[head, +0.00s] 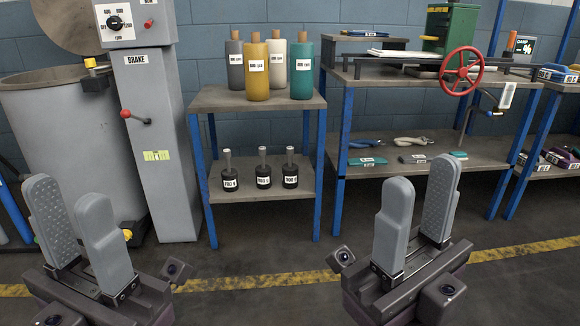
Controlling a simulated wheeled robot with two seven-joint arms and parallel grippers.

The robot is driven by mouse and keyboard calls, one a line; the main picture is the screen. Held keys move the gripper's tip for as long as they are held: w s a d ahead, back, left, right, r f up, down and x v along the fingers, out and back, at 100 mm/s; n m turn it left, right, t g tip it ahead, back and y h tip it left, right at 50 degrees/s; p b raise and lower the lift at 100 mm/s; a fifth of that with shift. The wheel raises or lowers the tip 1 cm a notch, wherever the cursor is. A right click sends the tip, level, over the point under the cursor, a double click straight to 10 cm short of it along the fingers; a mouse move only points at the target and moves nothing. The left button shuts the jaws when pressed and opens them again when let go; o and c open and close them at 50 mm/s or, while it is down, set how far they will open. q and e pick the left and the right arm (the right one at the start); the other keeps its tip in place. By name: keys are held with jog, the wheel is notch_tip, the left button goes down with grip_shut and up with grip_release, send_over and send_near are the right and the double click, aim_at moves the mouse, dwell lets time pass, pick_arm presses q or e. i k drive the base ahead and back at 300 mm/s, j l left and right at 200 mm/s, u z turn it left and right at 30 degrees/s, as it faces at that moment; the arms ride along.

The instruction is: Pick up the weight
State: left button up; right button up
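Three black weights with grey upright handles and white labels stand in a row on the lower shelf of the small blue-legged table: a left weight (229,174), a middle weight (263,172) and a right weight (290,172). The label text is too small to read surely. My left gripper (72,224) is at the lower left, its two grey fingers apart and nothing between them. My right gripper (415,216) is at the lower right, also with fingers apart and empty. Both are in front of the shelf and apart from the weights.
Several labelled cylinders, one of them yellow (256,75), stand on the table's top (215,97). A grey brake column (150,130) and drum (50,130) stand left. A workbench (400,85) with a red handwheel (461,71) and tools stands right. Open floor lies in front.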

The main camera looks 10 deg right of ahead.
aim_at(290, 170)
jog(key=i+l+u, duration=0.25)
jog(key=i+l, duration=0.4)
jog(key=i, duration=0.4)
jog(key=i+l+u, duration=0.3)
jog(key=i+l, duration=0.55)
jog(key=i, duration=0.5)
